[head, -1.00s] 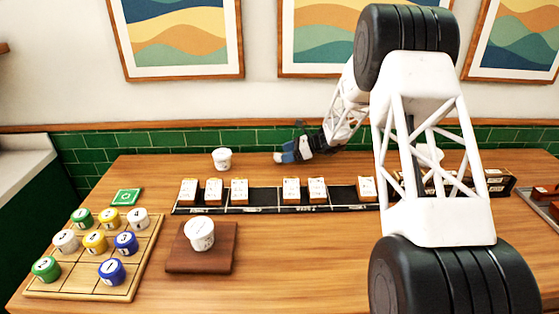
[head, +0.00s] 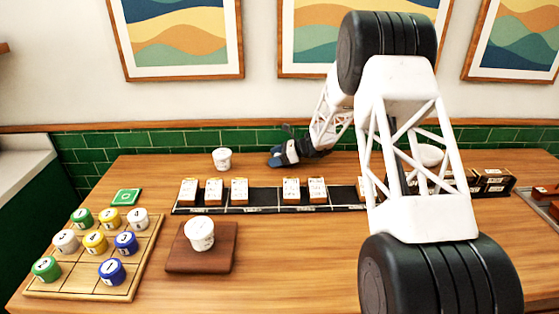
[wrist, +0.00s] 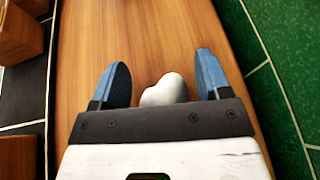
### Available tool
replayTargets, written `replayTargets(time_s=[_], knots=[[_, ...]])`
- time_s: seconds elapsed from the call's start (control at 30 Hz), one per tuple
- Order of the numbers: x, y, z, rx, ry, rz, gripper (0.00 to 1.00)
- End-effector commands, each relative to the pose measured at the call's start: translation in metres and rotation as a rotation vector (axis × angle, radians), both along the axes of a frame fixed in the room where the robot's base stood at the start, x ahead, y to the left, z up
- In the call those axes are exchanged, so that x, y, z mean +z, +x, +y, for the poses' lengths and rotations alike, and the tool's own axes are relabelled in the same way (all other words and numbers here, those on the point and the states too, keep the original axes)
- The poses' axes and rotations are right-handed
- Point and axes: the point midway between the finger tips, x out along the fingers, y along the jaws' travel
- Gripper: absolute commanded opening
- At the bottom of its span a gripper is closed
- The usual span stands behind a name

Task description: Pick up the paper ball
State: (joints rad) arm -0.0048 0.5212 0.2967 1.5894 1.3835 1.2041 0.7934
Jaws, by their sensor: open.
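The paper ball (wrist: 164,90) is a small white lumpy thing on the wooden table, seen in the wrist view between my blue fingers. Its near part is hidden behind the dark gripper body. My gripper (wrist: 158,82) is open, with one finger on each side of the ball and a gap at each side, wider on the right. In the head view my gripper (head: 277,157) is low over the back of the table, near the green tiles. I cannot make out the ball in that view.
A white cup (head: 222,158) stands left of my gripper. A black rack (head: 260,198) with several white-faced blocks runs in front. Nearer are a wooden board (head: 202,261) with a white tub (head: 199,234) and a grid tray (head: 78,287) of coloured pieces. Green wall tiles (wrist: 275,90) are close.

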Motion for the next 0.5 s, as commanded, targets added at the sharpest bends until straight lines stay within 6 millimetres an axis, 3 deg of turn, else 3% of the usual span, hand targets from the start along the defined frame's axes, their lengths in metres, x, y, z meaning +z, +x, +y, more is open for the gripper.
replayTargets(time_s=[0.5], knots=[[-0.0003, 0.0001, 0.0001, -0.001, 0.000, 0.000, 0.70]])
